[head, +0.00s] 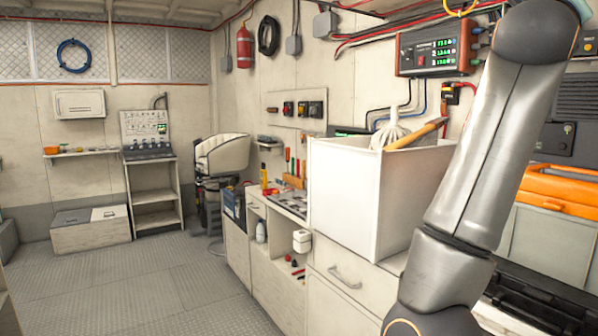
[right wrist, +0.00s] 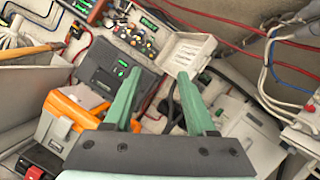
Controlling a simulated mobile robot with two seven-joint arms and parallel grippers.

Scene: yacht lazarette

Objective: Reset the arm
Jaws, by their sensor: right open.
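My right arm (head: 480,170) rises along the right side of the head view, its upper part near the wall. Its gripper is outside the head view. In the right wrist view the right gripper (right wrist: 158,98) has two green fingers spread apart with nothing between them. Beyond the fingers are a dark case with green lights (right wrist: 112,80) and an open pale box (right wrist: 178,45). My left gripper is in neither view.
A white open bin (head: 345,200) holding a mop head (head: 390,133) and a wooden handle stands on the counter. An orange-lidded box (head: 560,190) sits at the right. A power unit (head: 436,56) hangs on the wall. Floor (head: 150,285) at left is clear.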

